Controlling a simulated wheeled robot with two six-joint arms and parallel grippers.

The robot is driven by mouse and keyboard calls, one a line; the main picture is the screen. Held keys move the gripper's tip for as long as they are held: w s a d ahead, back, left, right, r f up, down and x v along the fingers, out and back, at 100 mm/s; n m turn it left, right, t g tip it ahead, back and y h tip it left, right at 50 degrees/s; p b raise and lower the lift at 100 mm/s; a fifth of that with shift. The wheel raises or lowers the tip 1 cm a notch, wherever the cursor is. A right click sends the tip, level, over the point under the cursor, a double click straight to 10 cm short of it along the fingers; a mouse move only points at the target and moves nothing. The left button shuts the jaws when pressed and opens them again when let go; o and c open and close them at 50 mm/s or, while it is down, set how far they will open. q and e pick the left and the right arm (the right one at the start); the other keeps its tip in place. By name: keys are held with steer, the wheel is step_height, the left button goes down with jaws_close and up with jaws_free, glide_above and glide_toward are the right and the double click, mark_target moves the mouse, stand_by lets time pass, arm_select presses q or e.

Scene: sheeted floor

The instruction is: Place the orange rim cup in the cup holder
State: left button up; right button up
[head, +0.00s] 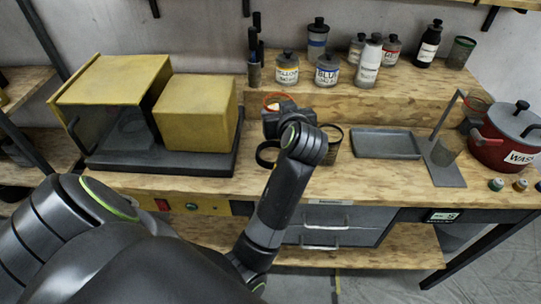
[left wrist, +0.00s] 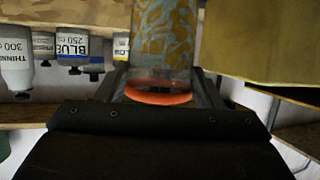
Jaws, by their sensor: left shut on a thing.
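The orange rim cup (head: 275,101) is mostly hidden behind my left gripper (head: 285,112) in the head view, where part of its orange rim shows. The left wrist view shows its blue and orange patterned wall (left wrist: 163,35) and orange rim (left wrist: 158,96) between the fingers. My left gripper is shut on this cup, over the bench. At the right, a grey stand (head: 445,175) with a flat base and a thin post looks like the cup holder. My right gripper is not in view.
A dark-rimmed cup (head: 333,142) is right beside my left wrist. A grey tray (head: 387,144) lies between it and the stand. A red pot (head: 508,140) stands at the far right. Yellow boxes (head: 195,115) are on the left. Several paint bottles (head: 327,70) line the raised shelf.

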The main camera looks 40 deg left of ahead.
arm_select(q)
steer(key=shift+a+n+g+y, duration=0.4)
steer(key=shift+a+n, duration=0.05)
steer(key=shift+n, duration=0.05)
steer(key=shift+a+f, duration=0.2)
steer(key=shift+a, duration=0.05)
steer(key=shift+g, duration=0.3)
step_height(320, 180, down, 8)
steer(key=shift+f+p, duration=0.2)
steer(key=shift+p, duration=0.4)
steer(key=shift+f+n, duration=0.3)
steer(key=shift+f, duration=0.25)
steer(key=o, duration=1.3)
steer(key=shift+f, duration=0.1)
steer(key=shift+r, duration=0.2)
